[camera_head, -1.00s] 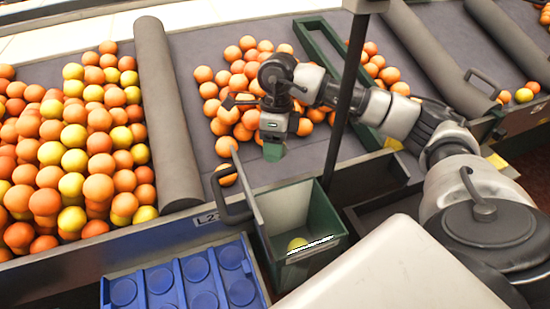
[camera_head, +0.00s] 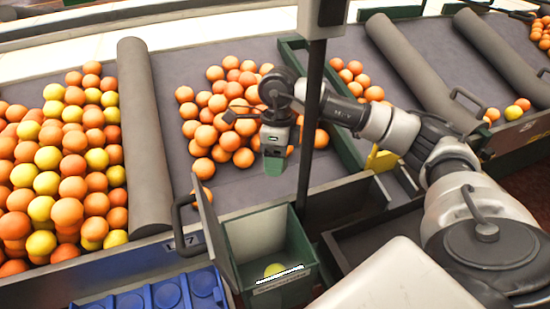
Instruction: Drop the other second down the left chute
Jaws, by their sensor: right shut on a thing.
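My right gripper (camera_head: 274,165) hangs over the front of a pile of oranges (camera_head: 225,110) on the grey sloped bed. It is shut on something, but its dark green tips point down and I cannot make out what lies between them. Below it stands a dark green open-topped chute box (camera_head: 303,255) with a raised grey flap (camera_head: 215,235) and a handle on its left. A yellow-green fruit (camera_head: 274,269) lies inside this box. The gripper is apart from the box, behind its rear rim. My left gripper is not in view.
A grey roller bar (camera_head: 145,140) separates a mixed orange and yellow pile (camera_head: 72,187) at left. A blue tray with round cups (camera_head: 165,295) stands at front left. A dark post (camera_head: 312,120) rises right of the gripper. One orange (camera_head: 202,197) lies near the flap.

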